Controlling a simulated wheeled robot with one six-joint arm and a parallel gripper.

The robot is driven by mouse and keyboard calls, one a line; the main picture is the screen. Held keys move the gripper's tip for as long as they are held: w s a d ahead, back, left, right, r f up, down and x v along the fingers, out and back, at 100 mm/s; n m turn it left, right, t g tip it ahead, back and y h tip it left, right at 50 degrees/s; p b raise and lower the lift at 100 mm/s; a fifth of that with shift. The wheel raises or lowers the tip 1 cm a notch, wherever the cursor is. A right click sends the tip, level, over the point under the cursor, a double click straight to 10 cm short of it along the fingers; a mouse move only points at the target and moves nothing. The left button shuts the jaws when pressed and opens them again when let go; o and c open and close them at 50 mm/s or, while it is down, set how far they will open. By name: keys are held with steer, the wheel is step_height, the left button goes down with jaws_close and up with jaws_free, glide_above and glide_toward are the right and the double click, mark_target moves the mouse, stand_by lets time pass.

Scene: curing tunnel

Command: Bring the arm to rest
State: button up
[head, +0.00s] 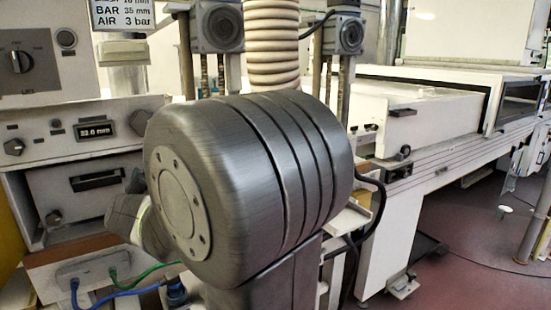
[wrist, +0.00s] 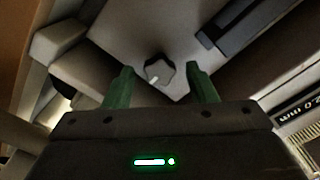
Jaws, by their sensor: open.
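My gripper (wrist: 158,85) shows in the wrist view with its two green fingers spread apart and nothing held. A dark knob (wrist: 155,71) with a white pointer mark sits on a pale panel (wrist: 140,35) beyond the fingertips. It appears between them, with a gap on each side. How far the fingertips are from the knob in depth I cannot tell. A similar knob (head: 54,217) is on the lower left panel there.
A control unit (head: 70,150) with a display (head: 97,128) and a black handle (head: 97,180) stands at left. Blue and green cables run from a grey box (head: 88,266) below it. A ribbed hose (head: 272,45) hangs behind my arm. A long white machine (head: 430,125) fills the right.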

steer(key=n+p, duration=0.1)
steer(key=n, duration=0.1)
steer(key=shift+n+p, duration=0.3)
steer(key=shift+p, duration=0.1)
